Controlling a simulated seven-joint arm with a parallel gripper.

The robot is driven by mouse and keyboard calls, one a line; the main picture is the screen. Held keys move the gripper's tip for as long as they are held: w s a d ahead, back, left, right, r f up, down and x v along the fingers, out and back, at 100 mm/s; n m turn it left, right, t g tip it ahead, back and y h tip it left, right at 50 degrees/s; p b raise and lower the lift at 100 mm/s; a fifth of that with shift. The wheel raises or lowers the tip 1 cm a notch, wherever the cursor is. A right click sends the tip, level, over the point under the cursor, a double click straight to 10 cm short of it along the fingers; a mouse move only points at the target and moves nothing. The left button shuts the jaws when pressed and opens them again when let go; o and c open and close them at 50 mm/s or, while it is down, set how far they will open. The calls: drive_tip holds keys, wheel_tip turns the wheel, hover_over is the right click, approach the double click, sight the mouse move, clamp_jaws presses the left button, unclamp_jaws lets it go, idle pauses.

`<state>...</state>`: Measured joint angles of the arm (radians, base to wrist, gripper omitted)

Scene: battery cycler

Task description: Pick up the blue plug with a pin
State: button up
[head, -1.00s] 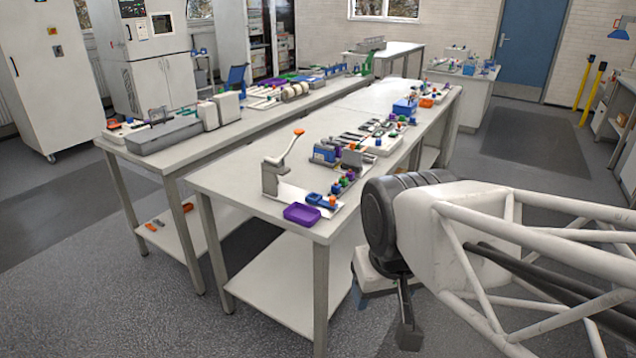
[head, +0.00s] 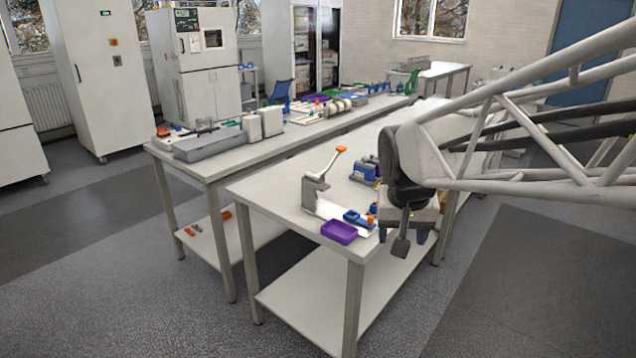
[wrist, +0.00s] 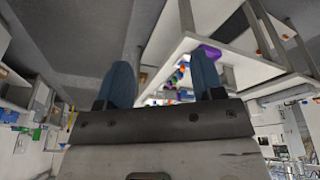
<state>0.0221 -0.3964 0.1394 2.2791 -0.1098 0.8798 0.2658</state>
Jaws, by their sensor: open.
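My gripper (head: 403,236) hangs at the right edge of the near table in the head view, with nothing between its fingers. In the wrist view its two blue fingertips (wrist: 163,78) stand wide apart. Small coloured parts (wrist: 179,76) lie on the table beyond the fingers, too small to tell apart. A blue part (head: 357,218) sits on a white strip near the table corner, with an orange piece (head: 372,221) beside it. I cannot make out which piece is the blue plug with a pin; my arm hides much of the table's right side.
The near table (head: 285,187) holds a purple tray (head: 339,232) at its front corner and a grey press (head: 316,186) with an orange-tipped lever. A blue device (head: 366,171) stands behind. A second table (head: 215,164) runs along the left. The floor at right is clear.

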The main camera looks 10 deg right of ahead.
drive_tip(key=w+d+m, duration=0.2)
drive_tip(key=w, duration=1)
drive_tip(key=m+h, duration=0.2)
drive_tip(key=m, duration=0.2)
hover_over(375, 202)
drive_tip(key=s+a, duration=0.2)
wheel_tip(375, 202, down, 17)
drive_tip(key=shift+f, duration=0.2)
drive_tip(key=shift+f, duration=0.1)
drive_tip(key=shift+x, duration=1.2)
drive_tip(key=shift+w+d+f, duration=0.1)
drive_tip(key=shift+w+x, duration=0.2)
drive_tip(key=shift+x, duration=2.3)
